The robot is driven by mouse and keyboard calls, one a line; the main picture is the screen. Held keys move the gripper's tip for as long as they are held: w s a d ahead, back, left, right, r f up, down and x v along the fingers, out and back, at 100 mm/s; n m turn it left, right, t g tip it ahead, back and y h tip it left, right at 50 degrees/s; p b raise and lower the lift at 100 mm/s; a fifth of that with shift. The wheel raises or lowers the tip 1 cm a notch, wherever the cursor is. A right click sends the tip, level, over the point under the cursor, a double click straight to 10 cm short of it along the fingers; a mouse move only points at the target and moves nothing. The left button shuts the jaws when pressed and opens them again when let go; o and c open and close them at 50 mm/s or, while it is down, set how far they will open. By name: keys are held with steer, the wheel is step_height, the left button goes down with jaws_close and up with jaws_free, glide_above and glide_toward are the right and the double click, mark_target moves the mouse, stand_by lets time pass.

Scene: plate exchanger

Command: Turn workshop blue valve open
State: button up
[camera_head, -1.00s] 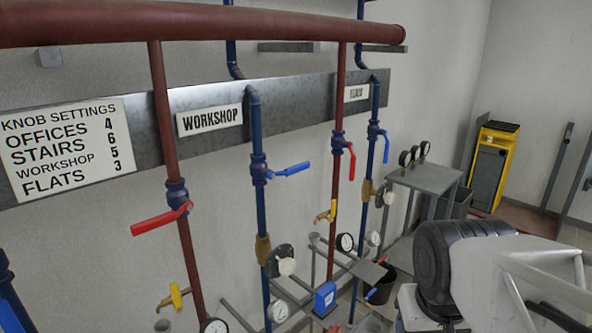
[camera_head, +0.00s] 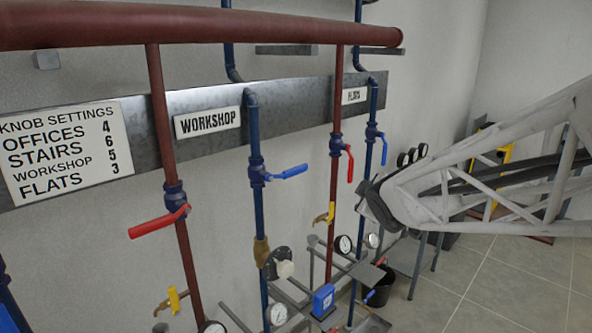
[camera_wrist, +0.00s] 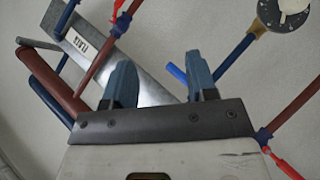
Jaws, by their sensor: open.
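The blue workshop valve lever (camera_head: 290,172) sticks out to the right from its valve body on the vertical blue pipe (camera_head: 257,205) below the WORKSHOP sign (camera_head: 208,123). The lever lies roughly across the pipe. In the wrist view, the blue lever (camera_wrist: 176,72) shows beyond the fingers, partly hidden near the right finger. My gripper (camera_wrist: 162,80) is open and empty, with the lever seen between its fingertips but apart from them. In the head view, the end of my arm is right of the lever, below the FLATS sign; its fingers cannot be made out.
Red levers (camera_head: 160,222) (camera_head: 350,163) sit on red pipes on both sides. Another blue lever (camera_head: 384,150) is on the flats pipe. A black and white knob (camera_head: 280,264) and gauges are below. A settings sign (camera_head: 62,150) hangs left.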

steer(key=w+a+n+t+y, duration=0.2)
steer(key=w+a+n+y, duration=0.4)
steer(key=w, duration=0.3)
steer(key=n+g+y, duration=0.1)
steer(key=n+y, duration=0.4)
steer(key=n, duration=0.3)
glide_toward(299, 171)
steer(key=x, duration=0.4)
steer(key=shift+w+d, duration=0.2)
steer(key=shift+w, duration=0.05)
steer(key=shift+w+a+f+n+g+y, duration=0.15)
steer(key=shift+a+n+g+y, duration=0.15)
steer(key=shift+a+n+y, duration=0.2)
steer(key=shift+x, duration=3.85)
jaws_close()
